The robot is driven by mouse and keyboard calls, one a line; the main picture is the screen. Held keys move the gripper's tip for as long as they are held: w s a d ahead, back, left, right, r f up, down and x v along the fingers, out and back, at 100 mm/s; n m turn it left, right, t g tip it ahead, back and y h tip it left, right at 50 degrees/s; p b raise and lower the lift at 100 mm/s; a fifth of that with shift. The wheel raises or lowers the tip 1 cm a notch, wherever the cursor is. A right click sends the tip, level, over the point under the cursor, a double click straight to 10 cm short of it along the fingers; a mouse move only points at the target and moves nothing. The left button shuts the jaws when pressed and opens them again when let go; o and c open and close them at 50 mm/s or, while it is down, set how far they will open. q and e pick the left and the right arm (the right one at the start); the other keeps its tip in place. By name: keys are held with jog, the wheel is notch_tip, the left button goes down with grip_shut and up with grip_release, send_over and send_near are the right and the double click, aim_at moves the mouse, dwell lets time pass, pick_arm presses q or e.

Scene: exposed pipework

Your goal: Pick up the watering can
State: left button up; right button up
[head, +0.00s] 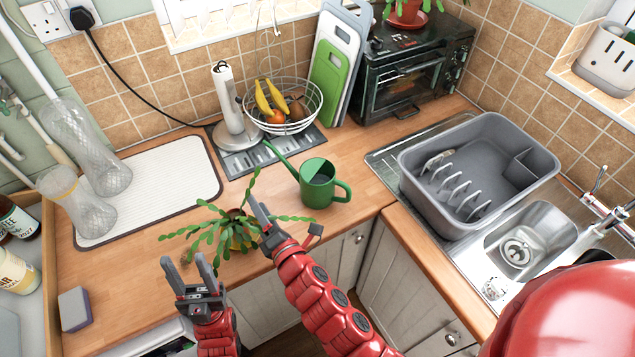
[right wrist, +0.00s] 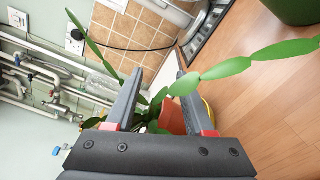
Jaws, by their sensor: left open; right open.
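The green watering can (head: 317,186) stands upright on the wooden worktop in the head view, its spout to the left and its handle to the right. In the right wrist view, a dark green rounded part (right wrist: 295,8) at the top right corner looks like its lower body. My right gripper (head: 260,212) is open, left of and nearer than the can, apart from it. In the right wrist view its fingers (right wrist: 158,78) have plant leaves behind them. My left gripper (head: 200,270) is open and empty near the worktop's front edge, further left.
A trailing potted plant (head: 222,235) stands beside my right gripper, its leaves reaching towards the can. Behind are a fruit basket (head: 283,105), a paper towel stand (head: 235,125) and a toaster oven (head: 415,70). A grey dish rack (head: 480,170) and sink (head: 525,240) are right.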

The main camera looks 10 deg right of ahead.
jog(key=d+n+h, duration=0.2)
jog(key=h, duration=0.1)
jog(key=shift+g, duration=0.3)
jog(key=s+d+r+n+h, duration=0.1)
jog(key=s+d+r+h, duration=0.1)
jog(key=d+h, duration=0.3)
jog(key=g+h+b, duration=0.2)
jog(key=g+h, duration=0.3)
jog(key=h, duration=0.1)
send_near(348, 198)
jog(key=shift+t+y, duration=0.3)
jog(key=shift+y, duration=0.1)
jog(key=p+x, duration=0.2)
jog(key=x, duration=0.6)
jog(key=shift+w+d+f+p, duration=0.1)
jog(key=shift+d+p, duration=0.2)
jog(key=shift+d, duration=0.05)
jog(key=shift+w+d+f+p, duration=0.3)
jog(key=shift+w+d, duration=0.05)
jog(key=shift+w, duration=0.1)
jog(key=shift+p+x, duration=0.5)
jog(key=shift+x, duration=1.7)
jog(key=shift+s, duration=0.1)
jog(key=shift+c, duration=0.2)
